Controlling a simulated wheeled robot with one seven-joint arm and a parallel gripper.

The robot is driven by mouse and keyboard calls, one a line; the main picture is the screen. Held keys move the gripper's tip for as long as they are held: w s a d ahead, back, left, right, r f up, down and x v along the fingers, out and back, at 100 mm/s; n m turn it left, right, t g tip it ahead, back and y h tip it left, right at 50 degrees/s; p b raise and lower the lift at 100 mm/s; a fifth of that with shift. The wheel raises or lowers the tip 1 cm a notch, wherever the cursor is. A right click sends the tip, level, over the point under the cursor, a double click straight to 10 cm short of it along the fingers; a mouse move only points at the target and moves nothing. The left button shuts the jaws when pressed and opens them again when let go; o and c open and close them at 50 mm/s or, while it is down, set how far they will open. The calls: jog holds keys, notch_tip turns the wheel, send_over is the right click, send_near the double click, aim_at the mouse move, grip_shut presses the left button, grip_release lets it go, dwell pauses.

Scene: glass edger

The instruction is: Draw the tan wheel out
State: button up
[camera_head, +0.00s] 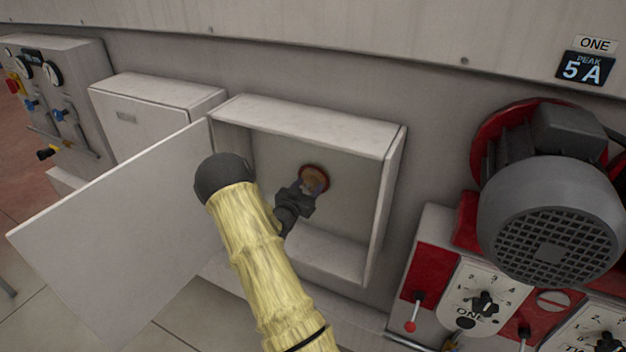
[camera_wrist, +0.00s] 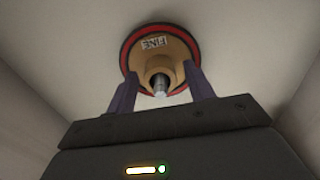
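The tan wheel (camera_wrist: 157,52) has a red rim and a label that seems to read "FINE". It sits at the back wall of an open box housing (camera_head: 398,165), with a metal shaft end (camera_wrist: 160,86) at its centre. In the head view the wheel (camera_head: 315,178) is partly hidden by my gripper (camera_head: 309,186). My gripper reaches into the housing. In the wrist view its two fingers (camera_wrist: 160,84) stand apart on either side of the wheel's hub. Whether they touch the hub I cannot tell.
The housing's white door (camera_head: 115,235) stands open to the left. A closed box (camera_head: 150,115) is further left. A grey motor (camera_head: 550,215) and red control panels (camera_head: 432,255) with knobs are at the right. The housing's walls surround my gripper closely.

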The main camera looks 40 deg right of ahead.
grip_shut()
jog(key=shift+s+a, duration=0.25)
jog(key=shift+a, duration=0.4)
dwell(0.5)
jog(key=b+v, duration=0.1)
jog(key=v, duration=0.7)
jog(key=shift+b, duration=0.3)
dwell(1.2)
jog(key=shift+s+a, duration=0.1)
jog(key=shift+a, duration=0.1)
jog(key=b+v, duration=0.1)
jog(key=v, duration=0.8)
jog(key=shift+s+a, duration=0.2)
jog(key=shift+a, duration=0.2)
dwell(0.3)
